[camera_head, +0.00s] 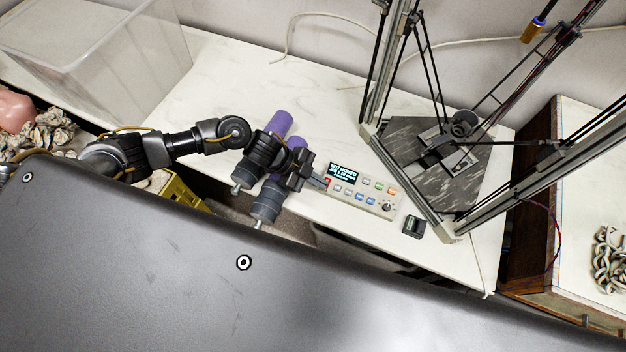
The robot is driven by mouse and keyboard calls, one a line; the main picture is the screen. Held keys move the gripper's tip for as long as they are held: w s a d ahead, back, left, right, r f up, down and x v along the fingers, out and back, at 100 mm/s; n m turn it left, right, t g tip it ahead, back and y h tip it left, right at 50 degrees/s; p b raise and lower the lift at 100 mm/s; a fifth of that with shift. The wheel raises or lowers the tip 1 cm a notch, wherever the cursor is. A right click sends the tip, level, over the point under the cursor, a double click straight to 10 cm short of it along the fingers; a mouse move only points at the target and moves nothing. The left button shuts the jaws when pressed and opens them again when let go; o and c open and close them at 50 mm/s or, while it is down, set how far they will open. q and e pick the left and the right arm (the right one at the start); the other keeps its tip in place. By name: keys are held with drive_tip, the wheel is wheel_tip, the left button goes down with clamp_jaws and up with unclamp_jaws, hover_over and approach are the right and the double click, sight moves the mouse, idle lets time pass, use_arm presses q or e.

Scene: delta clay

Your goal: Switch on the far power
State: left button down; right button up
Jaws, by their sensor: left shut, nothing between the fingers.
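A light grey control box (363,190) lies on the white table in front of the delta machine. It has a lit dark display (344,173), several coloured buttons and a round dark knob (386,207). A small red part (327,182) shows at its left end, right beside my fingertips; whether it is a power switch I cannot tell. My left gripper (318,181) is shut and empty, at the left end of the box. It partly hides that end, and I cannot tell whether it touches. My right gripper is not in view.
The delta machine's frame (400,180) and dark plate (410,137) stand behind and right of the box. A small black block (414,227) sits at its right. A clear bin (110,60) is at the back left.

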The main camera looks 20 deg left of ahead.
use_arm(q)
drive_tip(key=shift+w+r, duration=0.15)
drive_tip(key=shift+w, duration=0.2)
drive_tip(key=shift+w+d+r, duration=0.1)
drive_tip(key=shift+w+r, duration=0.05)
drive_tip(key=shift+w, duration=0.35)
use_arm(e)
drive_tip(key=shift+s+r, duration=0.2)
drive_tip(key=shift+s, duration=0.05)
use_arm(q)
drive_tip(key=shift+s, duration=0.1)
